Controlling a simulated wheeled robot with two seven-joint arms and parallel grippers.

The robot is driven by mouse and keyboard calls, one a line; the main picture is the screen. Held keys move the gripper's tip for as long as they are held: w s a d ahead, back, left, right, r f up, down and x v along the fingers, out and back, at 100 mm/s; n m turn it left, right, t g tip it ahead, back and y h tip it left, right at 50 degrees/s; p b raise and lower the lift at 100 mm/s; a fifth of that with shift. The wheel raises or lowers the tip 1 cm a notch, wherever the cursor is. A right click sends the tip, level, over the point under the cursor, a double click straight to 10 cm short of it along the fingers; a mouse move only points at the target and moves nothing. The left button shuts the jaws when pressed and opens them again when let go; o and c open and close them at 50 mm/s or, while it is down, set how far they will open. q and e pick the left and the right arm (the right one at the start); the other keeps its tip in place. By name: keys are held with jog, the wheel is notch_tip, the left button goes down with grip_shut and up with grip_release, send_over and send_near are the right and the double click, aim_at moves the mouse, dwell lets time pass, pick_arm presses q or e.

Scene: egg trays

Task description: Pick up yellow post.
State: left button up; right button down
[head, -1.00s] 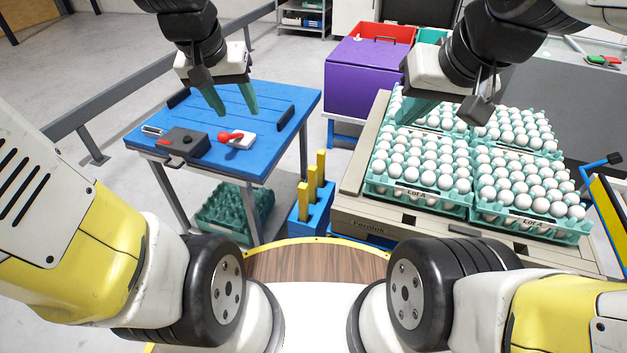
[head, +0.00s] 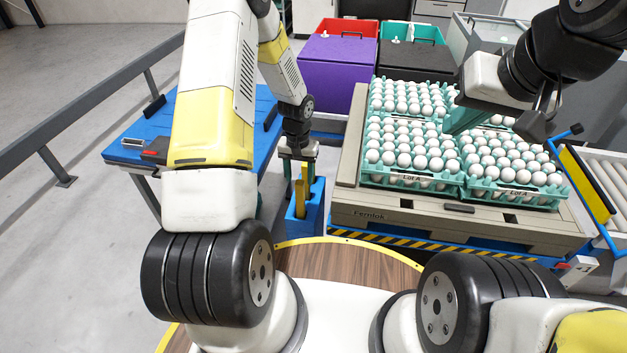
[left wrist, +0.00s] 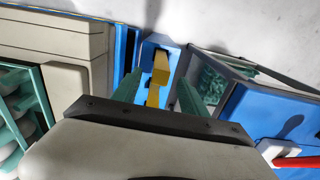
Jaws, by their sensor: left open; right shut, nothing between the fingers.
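Yellow posts (head: 300,200) stand upright in a blue holder (head: 315,221) on the floor between the blue table and the egg pallet. My left gripper (head: 298,160) is open above the holder, its fingers pointing down at the post tops. In the left wrist view the yellow posts (left wrist: 160,70) show between the two green fingers (left wrist: 157,92), with the blue holder (left wrist: 149,45) behind. I cannot tell whether a finger touches a post. My right gripper (head: 460,122) is shut and empty over the egg trays.
Green egg trays (head: 374,183) full of white eggs sit on a beige pallet (head: 400,212) just right of the holder. The blue table (head: 125,155) is at the left, partly hidden by my left arm. Purple and black boxes (head: 335,72) stand behind.

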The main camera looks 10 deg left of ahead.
aim_at(300, 191)
pick_arm(q)
notch_tip(300, 191, down, 8)
jog(key=shift+w+r, duration=0.15)
grip_shut()
dwell(0.4)
dwell(1.2)
